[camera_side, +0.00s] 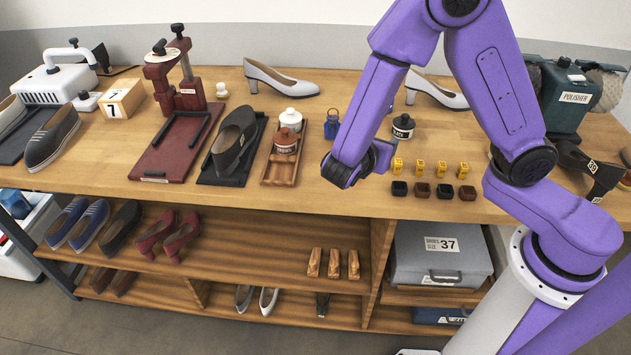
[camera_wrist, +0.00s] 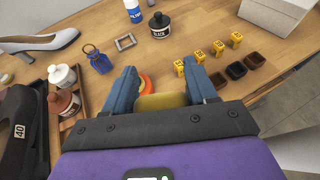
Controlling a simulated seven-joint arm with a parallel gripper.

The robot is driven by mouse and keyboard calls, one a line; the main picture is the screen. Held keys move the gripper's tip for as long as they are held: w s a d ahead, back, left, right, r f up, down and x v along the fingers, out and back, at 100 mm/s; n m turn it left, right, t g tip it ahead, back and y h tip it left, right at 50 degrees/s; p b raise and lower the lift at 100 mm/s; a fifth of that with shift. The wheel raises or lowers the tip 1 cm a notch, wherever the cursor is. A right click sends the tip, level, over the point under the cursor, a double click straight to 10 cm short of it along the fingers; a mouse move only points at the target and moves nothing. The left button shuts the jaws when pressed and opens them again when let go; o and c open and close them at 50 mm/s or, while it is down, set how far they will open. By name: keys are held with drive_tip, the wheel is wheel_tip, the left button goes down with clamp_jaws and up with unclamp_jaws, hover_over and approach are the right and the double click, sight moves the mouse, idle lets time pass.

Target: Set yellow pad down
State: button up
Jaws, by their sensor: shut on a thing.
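My gripper (camera_wrist: 160,70) is low over the front middle of the bench. Its two blue-grey fingers are shut on the yellow pad (camera_wrist: 162,101), which shows between them in the wrist view. A round orange thing with a pale middle (camera_wrist: 146,84) shows just beyond the pad, by the left finger; I cannot tell whether the pad touches it. In the side view my gripper (camera_side: 380,158) is mostly hidden by the wrist, and the pad is not visible there. I cannot tell whether the pad touches the bench.
Several yellow numbered markers (camera_side: 420,167) stand right of my gripper, with dark small blocks (camera_side: 422,190) in front. A black bottle (camera_side: 403,127), a blue lantern-like item (camera_side: 332,125) and a wooden tray (camera_side: 268,172) with bottles are nearby. The bench's front edge is close.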

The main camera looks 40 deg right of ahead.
drive_tip(key=shift+s+a+f, duration=0.1)
drive_tip(key=shift+s+a, duration=0.05)
drive_tip(key=shift+a, duration=0.25)
drive_tip(key=shift+w+a+f, duration=0.15)
drive_tip(key=shift+w, duration=0.15)
drive_tip(key=w+a+f, duration=0.1)
drive_tip(key=w+f, duration=0.3)
drive_tip(key=w, duration=0.4)
hover_over(321, 175)
drive_tip(key=f, duration=0.5)
drive_tip(key=shift+s, duration=0.2)
drive_tip(key=shift+w+f, duration=0.25)
drive_tip(key=shift+f, duration=1.55)
drive_tip(key=shift+f, duration=0.1)
drive_tip(key=o, duration=0.8)
drive_tip(key=shift+c, duration=0.2)
